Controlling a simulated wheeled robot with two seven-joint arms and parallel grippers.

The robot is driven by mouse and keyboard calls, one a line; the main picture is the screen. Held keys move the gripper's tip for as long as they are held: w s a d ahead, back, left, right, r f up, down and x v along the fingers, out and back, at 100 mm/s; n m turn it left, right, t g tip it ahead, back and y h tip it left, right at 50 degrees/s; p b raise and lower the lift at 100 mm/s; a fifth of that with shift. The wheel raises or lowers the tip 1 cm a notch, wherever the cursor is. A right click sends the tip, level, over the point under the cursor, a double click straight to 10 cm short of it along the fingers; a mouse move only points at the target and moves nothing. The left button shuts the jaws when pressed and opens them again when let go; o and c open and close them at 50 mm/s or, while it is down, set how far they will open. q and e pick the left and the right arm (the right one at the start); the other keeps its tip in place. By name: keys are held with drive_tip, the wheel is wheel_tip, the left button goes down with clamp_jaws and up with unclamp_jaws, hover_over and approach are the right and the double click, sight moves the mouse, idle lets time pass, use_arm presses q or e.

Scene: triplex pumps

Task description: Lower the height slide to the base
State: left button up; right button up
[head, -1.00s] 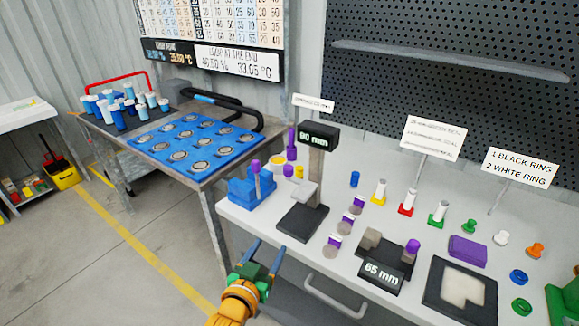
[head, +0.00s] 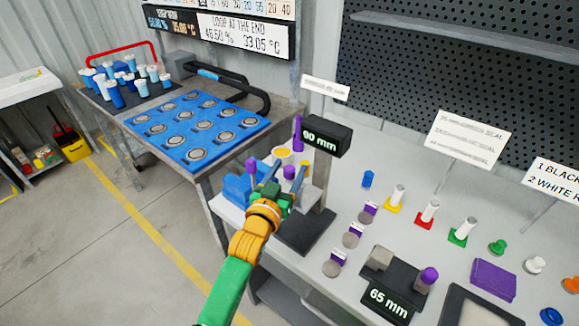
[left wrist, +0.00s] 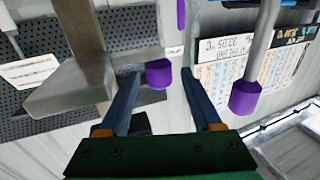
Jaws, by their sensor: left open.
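The height gauge has a grey column (head: 322,172), a display (head: 313,136) reading 90 mm and a dark flat base (head: 306,232). Its grey height slide (head: 312,198) sits on the column above the base, partly hidden by my left gripper. In the left wrist view the slide (left wrist: 72,88) is a grey plate at the left, beside one finger. My left gripper (head: 275,178) is open just left of the slide. In the left wrist view the gripper (left wrist: 161,82) shows spread fingers, with a purple-tipped part (left wrist: 159,74) visible beyond them, and no held object.
A blue holder (head: 238,188) stands left of the gauge, close to my gripper. A 65 mm block (head: 390,300) and small coloured pegs stand to the right. A blue tray (head: 165,125) lies on the far-left table.

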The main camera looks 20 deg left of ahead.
use_arm(q)
drive_tip(key=shift+w+f, duration=0.15)
drive_tip(key=shift+w, duration=0.35)
drive_tip(key=shift+s, duration=0.15)
drive_tip(key=shift+c, duration=0.3)
drive_tip(key=c, duration=0.3)
clamp_jaws()
idle(0.4)
